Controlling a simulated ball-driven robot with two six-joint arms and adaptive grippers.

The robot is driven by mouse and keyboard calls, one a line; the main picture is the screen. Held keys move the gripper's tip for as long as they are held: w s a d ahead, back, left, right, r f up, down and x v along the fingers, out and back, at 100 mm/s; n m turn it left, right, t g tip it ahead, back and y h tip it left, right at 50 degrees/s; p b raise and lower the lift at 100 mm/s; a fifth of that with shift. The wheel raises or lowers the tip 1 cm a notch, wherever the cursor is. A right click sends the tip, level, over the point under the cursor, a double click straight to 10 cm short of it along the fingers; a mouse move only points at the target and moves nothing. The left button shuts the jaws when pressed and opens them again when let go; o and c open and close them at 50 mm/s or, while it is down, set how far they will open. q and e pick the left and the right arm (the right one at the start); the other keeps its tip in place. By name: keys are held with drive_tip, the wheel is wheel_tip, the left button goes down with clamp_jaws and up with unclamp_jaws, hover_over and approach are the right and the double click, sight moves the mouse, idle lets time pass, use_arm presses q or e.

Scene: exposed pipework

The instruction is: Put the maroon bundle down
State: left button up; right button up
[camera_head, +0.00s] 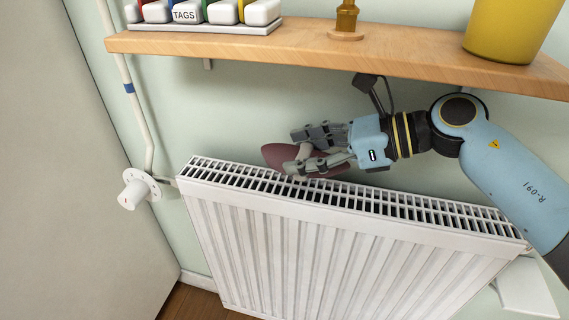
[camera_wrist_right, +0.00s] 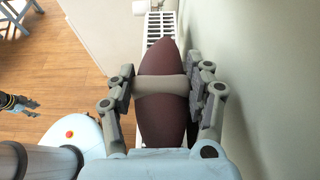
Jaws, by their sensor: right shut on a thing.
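The maroon bundle (camera_head: 277,156) is a dark red, elongated roll with a pale band around its middle. My right gripper (camera_head: 306,150) is shut on it, just above or at the top grille of the white radiator (camera_head: 330,192); I cannot tell whether the bundle touches the grille. In the right wrist view the bundle (camera_wrist_right: 162,115) lies between the two fingers (camera_wrist_right: 160,88), which press on its banded middle. The gripper hides part of the bundle in the head view. In the right wrist view, a dark gripper-like part at the left edge may be my left gripper (camera_wrist_right: 20,104), its fingers unclear.
A wooden shelf (camera_head: 240,52) runs above my right gripper, holding a labelled tag rack (camera_head: 200,25), a brown stand (camera_head: 346,20) and a yellow pot (camera_head: 508,28). A white valve (camera_head: 135,190) and pipe (camera_head: 140,115) stand left of the radiator. The wall is close behind.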

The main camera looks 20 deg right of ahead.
sight(286, 149)
drive_tip(key=w+a, duration=0.2)
drive_tip(key=a, duration=0.1)
drive_tip(key=shift+f, duration=0.1)
wheel_tip(286, 149, down, 3)
drive_tip(key=shift+d+f+b, duration=0.1)
drive_tip(key=shift+b, duration=0.25)
drive_tip(key=shift+f, duration=0.15)
use_arm(q)
drive_tip(key=shift+w+a+f, duration=0.1)
drive_tip(key=shift+w+f, duration=0.15)
drive_tip(key=shift+w, duration=0.15)
drive_tip(key=shift+f, duration=0.1)
use_arm(e)
drive_tip(key=o, duration=1.1)
use_arm(q)
drive_tip(key=shift+w, duration=0.2)
use_arm(e)
drive_tip(key=shift+o, duration=0.7)
